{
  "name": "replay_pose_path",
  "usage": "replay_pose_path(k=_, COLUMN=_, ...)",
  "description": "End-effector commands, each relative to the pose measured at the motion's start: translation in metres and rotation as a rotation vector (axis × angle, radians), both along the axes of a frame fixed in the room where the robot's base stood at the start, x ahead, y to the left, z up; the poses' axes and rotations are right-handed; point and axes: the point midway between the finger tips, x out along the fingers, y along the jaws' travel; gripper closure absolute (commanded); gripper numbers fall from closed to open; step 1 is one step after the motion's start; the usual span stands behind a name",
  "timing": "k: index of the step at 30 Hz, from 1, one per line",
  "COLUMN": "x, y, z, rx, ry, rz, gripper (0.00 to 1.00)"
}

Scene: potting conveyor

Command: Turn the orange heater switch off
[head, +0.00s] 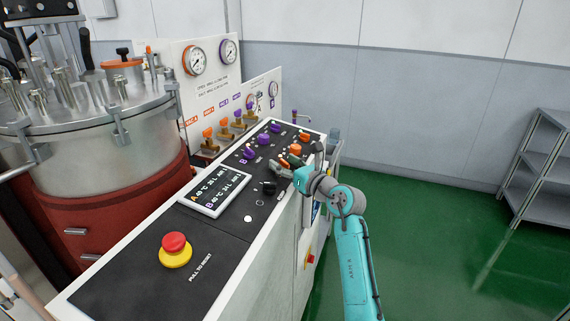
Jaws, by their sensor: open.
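My gripper (284,168) is at the end of my teal arm, low over the right side of the black control panel (135,267). Its open fingers point left, close to orange controls. An orange knob (295,149) shows just beyond the fingers, and another orange knob (305,137) sits further back. Which one is the heater switch, and its on or off position, is too small to tell. Part of the orange control area is hidden by my gripper, and I cannot tell whether the fingers touch anything.
Purple knobs (263,139) line the panel's left side. A display (214,191) and a red emergency button (174,243) on a yellow base are nearer. A steel tank (140,125) stands left. Green floor is clear right, up to a grey shelf (545,165).

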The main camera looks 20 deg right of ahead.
Motion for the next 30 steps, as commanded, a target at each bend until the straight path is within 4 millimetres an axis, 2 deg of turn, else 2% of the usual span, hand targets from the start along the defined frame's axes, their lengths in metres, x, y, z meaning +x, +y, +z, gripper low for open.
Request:
replay_pose_path(k=6, x=0.0002, y=0.0002, z=0.0001, rx=0.0, ry=0.0, rz=0.0, gripper=0.39)
replay_pose_path(k=8, x=0.0001, y=0.0002, z=0.0001, rx=0.0, ry=0.0, rz=0.0, gripper=0.51)
replay_pose_path(k=12, x=0.0001, y=0.0001, z=0.0, rx=0.0, ry=0.0, rz=0.0, gripper=0.86)
replay_pose_path(k=14, x=0.0001, y=0.0001, z=0.0001, rx=0.0, ry=0.0, rz=0.0, gripper=1.0)
replay_pose_path(k=23, x=0.0002, y=-0.0006, z=0.0003, rx=-0.001, ry=-0.002, rz=0.022, gripper=1.0)
replay_pose_path(k=30, x=0.0009, y=-0.0022, z=0.0002, rx=-0.01, ry=-0.016, rz=0.127, gripper=1.0)
